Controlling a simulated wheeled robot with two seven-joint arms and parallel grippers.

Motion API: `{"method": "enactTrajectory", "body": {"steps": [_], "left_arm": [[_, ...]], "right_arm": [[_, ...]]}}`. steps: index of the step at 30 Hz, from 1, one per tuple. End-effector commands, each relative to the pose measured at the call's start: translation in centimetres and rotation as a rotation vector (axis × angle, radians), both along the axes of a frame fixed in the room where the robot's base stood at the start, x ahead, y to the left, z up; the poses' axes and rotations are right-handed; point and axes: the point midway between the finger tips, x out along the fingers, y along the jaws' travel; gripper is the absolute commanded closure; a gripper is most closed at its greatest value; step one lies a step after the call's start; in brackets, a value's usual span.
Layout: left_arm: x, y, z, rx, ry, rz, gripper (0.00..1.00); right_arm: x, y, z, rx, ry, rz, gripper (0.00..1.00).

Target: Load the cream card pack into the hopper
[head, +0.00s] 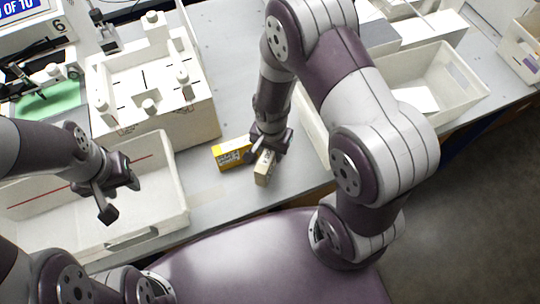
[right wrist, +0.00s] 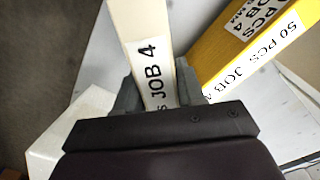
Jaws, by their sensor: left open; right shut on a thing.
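The cream card pack (head: 263,169), marked "JOB 4", is between the fingers of my right gripper (head: 268,147). In the right wrist view the cream pack (right wrist: 146,45) stands out beyond the fingers (right wrist: 158,95), which are shut on it. In the head view it is over the grey bench, just right of a yellow pack. My left gripper (head: 119,198) is open and empty above the white bin at the left. No part is labelled as the hopper; a white unit with several short posts (head: 165,125) stands behind that bin.
The yellow card pack (head: 231,153) lies beside the cream pack and also shows in the right wrist view (right wrist: 240,50). A white bin (head: 160,222) stands at left, another white bin (head: 465,98) at right. Bare grey bench (head: 225,75) lies behind the packs. A green pad (head: 50,98) is far left.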

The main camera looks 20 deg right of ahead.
Motion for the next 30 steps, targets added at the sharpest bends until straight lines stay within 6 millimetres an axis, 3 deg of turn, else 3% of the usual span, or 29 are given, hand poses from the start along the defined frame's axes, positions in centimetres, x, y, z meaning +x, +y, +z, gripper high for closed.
{"method": "enactTrajectory", "body": {"steps": [6,17,18,20,30], "left_arm": [[0.0,0.0,0.0,0.000,0.000,0.000,0.57],[0.0,0.0,-0.3,0.000,0.000,0.000,0.57],[0.0,0.0,-0.3,0.000,0.000,0.000,0.57],[0.0,0.0,-0.2,0.000,0.000,0.000,0.57],[0.0,0.0,0.2,0.000,0.000,0.000,0.57]], "right_arm": [[-0.1,0.0,-3.6,0.000,0.003,0.000,0.98],[0.0,0.0,-4.2,0.000,0.000,0.000,0.98],[0.0,0.0,-4.3,0.000,0.000,0.000,0.58],[0.0,0.0,-4.2,0.000,0.000,0.000,0.39],[0.0,0.0,-3.6,0.000,0.000,0.000,0.36]]}}
